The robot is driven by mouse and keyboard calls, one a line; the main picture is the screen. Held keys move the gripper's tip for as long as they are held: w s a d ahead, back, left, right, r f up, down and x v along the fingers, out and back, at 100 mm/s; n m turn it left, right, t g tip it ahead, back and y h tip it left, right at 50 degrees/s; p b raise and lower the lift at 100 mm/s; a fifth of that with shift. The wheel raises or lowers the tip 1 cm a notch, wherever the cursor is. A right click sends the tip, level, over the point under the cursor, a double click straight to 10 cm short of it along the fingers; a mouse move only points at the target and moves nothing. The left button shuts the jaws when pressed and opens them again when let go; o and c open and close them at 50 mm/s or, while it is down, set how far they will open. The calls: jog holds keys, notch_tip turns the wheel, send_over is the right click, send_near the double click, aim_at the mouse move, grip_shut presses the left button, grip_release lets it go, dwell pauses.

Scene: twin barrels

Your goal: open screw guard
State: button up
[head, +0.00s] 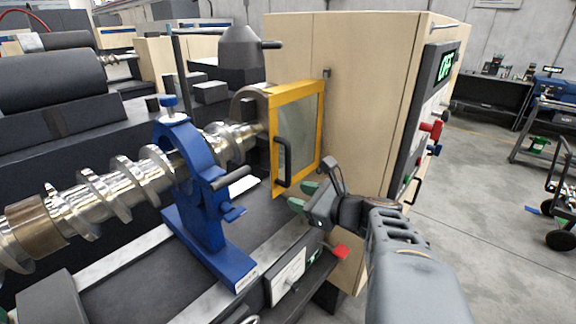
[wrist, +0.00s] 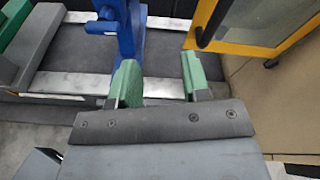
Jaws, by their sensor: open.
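The screw guard (head: 298,135) is a yellow-framed panel with a clear window, upright at the front of the wooden-sided cabinet, across the end of the screw. Its black handle (head: 281,162) is on its left side. In the wrist view the guard's yellow lower frame (wrist: 232,46) shows at the upper right, with a dark handle (wrist: 206,22) at its left edge. My gripper (head: 304,197) has green fingertips and is just right of and below the handle, apart from it. In the wrist view my gripper (wrist: 157,78) is open, with nothing between its fingers.
A shiny metal screw (head: 125,182) runs through a blue clamp stand (head: 197,190) left of the guard. The pale wooden cabinet (head: 350,75) stands right behind the guard, with a control panel on its right side. Open concrete floor (head: 475,220) lies to the right.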

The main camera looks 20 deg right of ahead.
aim_at(290, 160)
jog(key=w+d+r+m+t+h, duration=0.1)
jog(key=d+r+m+t+h, duration=0.15)
jog(key=d+m, duration=0.3)
jog(key=shift+t, duration=0.45)
jog(key=p+x, duration=0.1)
jog(key=x, duration=1.2)
jog(key=shift+f+p, duration=0.15)
jog(key=shift+p, duration=0.15)
grip_shut()
